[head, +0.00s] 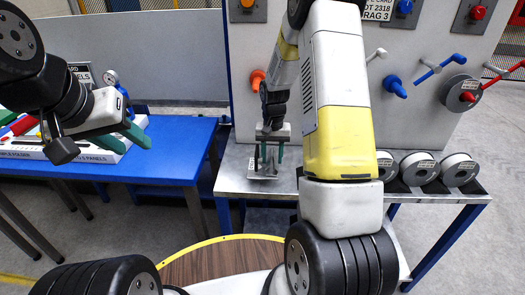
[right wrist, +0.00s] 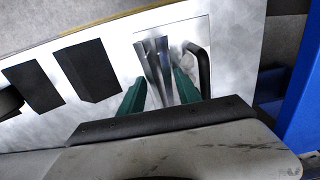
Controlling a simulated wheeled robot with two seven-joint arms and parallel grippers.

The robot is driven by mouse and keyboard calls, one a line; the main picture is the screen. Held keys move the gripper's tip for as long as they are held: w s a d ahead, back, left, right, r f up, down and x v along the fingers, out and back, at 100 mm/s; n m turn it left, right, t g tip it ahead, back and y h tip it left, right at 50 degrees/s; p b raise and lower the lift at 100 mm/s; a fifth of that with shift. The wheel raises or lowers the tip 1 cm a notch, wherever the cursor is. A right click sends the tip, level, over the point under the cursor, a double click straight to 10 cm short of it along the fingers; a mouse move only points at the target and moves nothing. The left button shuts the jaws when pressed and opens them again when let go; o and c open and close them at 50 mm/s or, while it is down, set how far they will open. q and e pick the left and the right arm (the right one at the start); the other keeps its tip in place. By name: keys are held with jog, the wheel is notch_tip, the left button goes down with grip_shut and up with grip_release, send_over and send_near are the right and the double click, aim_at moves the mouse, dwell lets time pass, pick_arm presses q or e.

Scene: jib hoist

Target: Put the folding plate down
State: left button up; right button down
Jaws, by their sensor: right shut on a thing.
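The folding plate (head: 262,173) is a pale, flat metal piece low over the grey bench at its left end. In the right wrist view its shiny upright metal part (right wrist: 154,66) stands between the green fingers, with a dark bent handle (right wrist: 203,68) beside it. My right gripper (head: 268,156) points down and is shut on the plate's upright part. I cannot tell whether the plate's underside touches the bench. My left gripper (head: 123,139) is open and empty, over the blue table at the left.
The grey bench (head: 228,180) carries several dark and silver discs (head: 459,169) in holders at its right. A pale panel with coloured knobs and valves (head: 420,120) rises behind it. The blue table (head: 175,150) holds a white rack with coloured items. A wooden round surface (head: 215,262) is in front.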

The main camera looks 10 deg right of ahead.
aim_at(272, 159)
jog(key=shift+f, duration=1.65)
jog(key=c, duration=0.9)
grip_release()
jog(key=shift+f, duration=0.15)
jog(key=shift+o, duration=0.2)
